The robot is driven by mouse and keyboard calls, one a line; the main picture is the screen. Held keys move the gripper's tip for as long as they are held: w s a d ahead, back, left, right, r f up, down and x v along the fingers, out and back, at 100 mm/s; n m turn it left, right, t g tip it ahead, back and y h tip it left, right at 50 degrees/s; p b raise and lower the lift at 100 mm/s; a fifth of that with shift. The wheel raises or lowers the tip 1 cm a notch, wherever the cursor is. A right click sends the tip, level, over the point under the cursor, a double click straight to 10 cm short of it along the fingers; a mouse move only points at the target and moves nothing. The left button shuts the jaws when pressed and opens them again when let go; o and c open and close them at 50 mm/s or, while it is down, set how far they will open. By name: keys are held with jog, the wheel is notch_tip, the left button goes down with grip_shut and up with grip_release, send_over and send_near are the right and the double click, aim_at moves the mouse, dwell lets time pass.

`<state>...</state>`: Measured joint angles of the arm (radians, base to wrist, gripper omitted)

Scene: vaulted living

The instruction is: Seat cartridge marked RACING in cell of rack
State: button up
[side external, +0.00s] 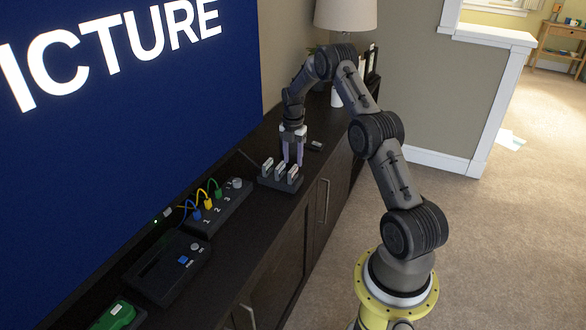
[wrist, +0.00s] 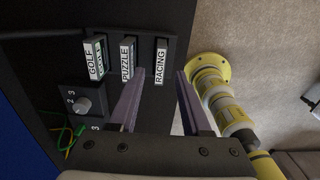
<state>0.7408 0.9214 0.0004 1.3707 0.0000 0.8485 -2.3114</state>
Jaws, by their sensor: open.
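The rack (side external: 277,184) is a dark block on the cabinet top, with three cartridges standing in a row in it. In the wrist view the RACING cartridge (wrist: 161,62), with a white label, is in the rack's right-hand cell. The PUZZLE cartridge (wrist: 127,60) and the GOLF cartridge (wrist: 94,58) stand to its left. My gripper (side external: 293,161) points down at the rack. In the wrist view my gripper (wrist: 161,76) is open, its fingertips on either side of the RACING cartridge, with nothing visibly clamped. I cannot tell how deep that cartridge sits.
A box with numbered sockets, coloured plugs and a knob (side external: 237,184) stands left of the rack. A black console (side external: 168,270) and a green object (side external: 116,315) lie nearer. A small dark item (side external: 315,146) lies behind the rack. The large screen (side external: 130,110) stands along the cabinet.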

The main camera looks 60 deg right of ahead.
aim_at(293, 168)
jog(key=a+r+m, duration=0.2)
jog(key=a+r, duration=0.2)
jog(key=r, duration=0.4)
jog(key=a+r+m, duration=0.1)
jog(key=a+r, duration=0.3)
jog(key=r, duration=0.4)
jog(key=s+a+r+m+t+h, duration=0.1)
jog(key=s+a+r+m, duration=0.15)
jog(key=a+r, duration=0.35)
jog(key=s+a+r+m+t, duration=0.1)
jog(key=s+a+r+m, duration=0.2)
jog(key=a, duration=0.5)
jog(key=s+a+r+m+t+y, duration=0.1)
jog(key=s+a+m+t, duration=0.2)
jog(key=s+a+m, duration=0.6)
jog(key=s+a, duration=0.6)
jog(key=s, duration=0.3)
jog(key=shift+s+t, duration=0.3)
